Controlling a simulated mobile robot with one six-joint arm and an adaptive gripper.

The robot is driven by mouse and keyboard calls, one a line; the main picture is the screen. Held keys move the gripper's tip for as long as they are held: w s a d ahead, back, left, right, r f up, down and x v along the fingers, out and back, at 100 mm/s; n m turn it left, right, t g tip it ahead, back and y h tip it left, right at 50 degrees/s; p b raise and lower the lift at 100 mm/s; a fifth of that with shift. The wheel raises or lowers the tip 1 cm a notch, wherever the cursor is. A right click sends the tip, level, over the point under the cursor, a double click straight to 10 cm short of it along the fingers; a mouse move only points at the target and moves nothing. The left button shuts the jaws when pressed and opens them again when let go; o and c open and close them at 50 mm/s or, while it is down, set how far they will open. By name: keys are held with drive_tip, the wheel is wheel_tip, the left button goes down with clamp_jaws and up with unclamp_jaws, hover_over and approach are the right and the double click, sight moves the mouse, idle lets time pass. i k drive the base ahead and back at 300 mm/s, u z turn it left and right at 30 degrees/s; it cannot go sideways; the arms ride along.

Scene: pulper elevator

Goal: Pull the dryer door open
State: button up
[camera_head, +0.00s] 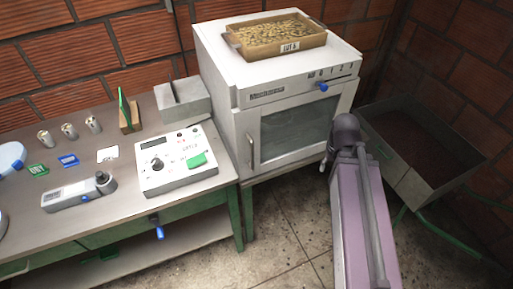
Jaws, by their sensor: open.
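The dryer (245,70) is a white cabinet standing beyond the right end of the workbench. Its front door (255,125) has a dark glass window (298,128) and appears closed. A vertical metal handle (250,152) sits near the door's left edge. My purple arm rises from the bottom right, and its dark joint stands in front of the door's lower right corner, hiding part of it. My gripper cannot be made out in this view.
A tray of beans (283,47) labelled as a lot sits on the dryer. The bench (115,225) at left holds a white meter (178,168) and small tools; a blue-handled drawer faces front. A wheelbarrow-like bin (455,165) stands right. Tiled floor (285,235) is clear before the dryer.

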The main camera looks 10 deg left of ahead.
sight(246, 123)
drive_tip(key=z, duration=0.1)
drive_tip(key=k, duration=1.8)
drive_tip(key=u, duration=0.45)
drive_tip(key=i, duration=1)
drive_tip(key=u, duration=0.05)
